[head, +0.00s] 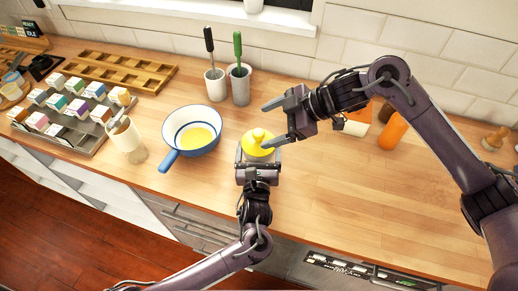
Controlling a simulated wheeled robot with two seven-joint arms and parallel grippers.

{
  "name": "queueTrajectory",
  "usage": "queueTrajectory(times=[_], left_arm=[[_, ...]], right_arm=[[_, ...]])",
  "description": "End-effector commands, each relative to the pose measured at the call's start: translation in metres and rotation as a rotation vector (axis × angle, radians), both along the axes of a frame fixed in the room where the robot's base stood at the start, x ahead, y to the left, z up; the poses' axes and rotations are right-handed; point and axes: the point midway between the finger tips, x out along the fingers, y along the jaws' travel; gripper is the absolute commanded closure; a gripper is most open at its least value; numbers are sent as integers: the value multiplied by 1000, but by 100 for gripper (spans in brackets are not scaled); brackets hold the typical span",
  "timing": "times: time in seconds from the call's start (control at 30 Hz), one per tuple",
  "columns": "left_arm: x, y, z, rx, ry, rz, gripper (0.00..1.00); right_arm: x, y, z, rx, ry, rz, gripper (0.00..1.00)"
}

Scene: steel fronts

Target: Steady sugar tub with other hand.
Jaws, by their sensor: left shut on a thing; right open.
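The sugar tub (257,151) appears to be the pale tub with a yellow knobbed lid (258,137), standing on the wooden counter right of the blue-handled pan. My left gripper (258,155) reaches it from the front edge and is shut on its body, one finger at each side. My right gripper (267,123) comes in from the right and is open, its fingers apart. One finger is behind the lid and the other is close to the lid's right side. I cannot tell whether that finger touches it. The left gripper hides the lower tub.
The pan (192,131) with yellow contents is close on the left. Two utensil pots (240,87) (215,84) stand behind. An orange bottle (392,132) is behind the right arm. A rack of small boxes (70,112) is at left. The front right counter is clear.

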Motion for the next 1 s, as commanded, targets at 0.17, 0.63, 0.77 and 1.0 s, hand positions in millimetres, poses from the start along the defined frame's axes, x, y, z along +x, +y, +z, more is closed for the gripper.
queueTrajectory(times=[0.17, 0.63, 0.77, 1.0], left_arm=[[-2, -1, -5, 5, 12, -5, 49], [-2, 0, -7, 6, 14, -4, 49], [-3, 0, -7, 6, 15, -3, 49], [-3, 0, -7, 7, 16, -3, 49]], right_arm=[[-10, 67, 0, -85, -253, 410, 0], [24, 89, -10, -520, -856, 1459, 0], [23, 66, -18, -586, -867, 1697, 0], [33, 35, -14, -659, -853, 1918, 0]])
